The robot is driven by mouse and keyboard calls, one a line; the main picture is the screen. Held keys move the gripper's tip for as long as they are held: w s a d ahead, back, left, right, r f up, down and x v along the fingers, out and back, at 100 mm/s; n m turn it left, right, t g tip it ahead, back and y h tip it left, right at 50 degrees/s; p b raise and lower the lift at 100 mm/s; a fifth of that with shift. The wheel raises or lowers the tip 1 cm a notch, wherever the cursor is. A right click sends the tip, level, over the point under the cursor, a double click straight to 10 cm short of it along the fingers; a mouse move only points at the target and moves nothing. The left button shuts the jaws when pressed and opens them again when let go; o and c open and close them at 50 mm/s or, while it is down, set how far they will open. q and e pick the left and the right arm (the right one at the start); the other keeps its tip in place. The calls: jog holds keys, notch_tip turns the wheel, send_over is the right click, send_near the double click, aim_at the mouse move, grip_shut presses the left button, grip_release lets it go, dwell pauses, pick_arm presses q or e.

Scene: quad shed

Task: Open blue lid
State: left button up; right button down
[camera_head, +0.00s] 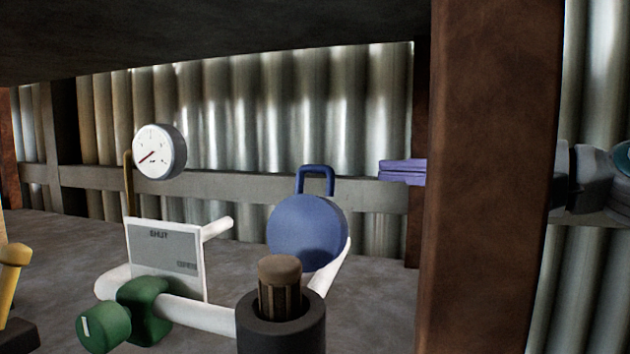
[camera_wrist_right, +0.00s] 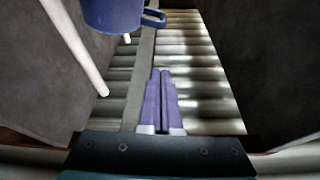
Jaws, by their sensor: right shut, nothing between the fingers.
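The blue lid (camera_head: 305,232) is a round disc at the end of a white pipe, right of centre in the head view. A blue loop handle (camera_head: 317,172) stands up from its top. The lid looks closed over the pipe end. In the right wrist view the lid (camera_wrist_right: 112,13) is cut off by the top edge, with its handle (camera_wrist_right: 154,18) pointing right. My right gripper (camera_head: 385,171) has purple fingers, shut and empty, to the right of the handle and apart from it. The fingers (camera_wrist_right: 161,75) also show in the right wrist view. My left gripper is not in view.
A brown post (camera_head: 490,200) stands at the right, hiding part of my right arm. A dark cylinder (camera_head: 281,325) with a brown knob stands in front of the lid. A white sign (camera_head: 165,258), green valve (camera_head: 140,308) and gauge (camera_head: 158,152) are left. A corrugated wall is behind.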

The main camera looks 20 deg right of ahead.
aim_at(339, 208)
jog(key=shift+w+a+p, duration=0.15)
jog(key=shift+w+a, duration=0.2)
jog(key=shift+a, duration=0.7)
jog(key=shift+w+a+p, duration=0.15)
jog(key=shift+w+a, duration=0.2)
jog(key=shift+a, duration=0.75)
jog(key=shift+w+a+p, duration=0.15)
jog(key=shift+w+a, duration=0.2)
jog(key=shift+a, duration=0.7)
jog(key=shift+s+a+r+n+t+b, duration=0.2)
jog(key=shift+s+a+r+n, duration=0.1)
jog(key=shift+s+n, duration=0.2)
jog(key=shift+s+a+r+n+t+b, duration=0.1)
jog(key=shift+s+a+r+n+b, duration=0.1)
jog(key=shift+s+a+n, duration=0.3)
jog(key=shift+s+d+r+n, duration=0.1)
jog(key=shift+r+n, duration=0.1)
jog(key=shift+n, duration=0.2)
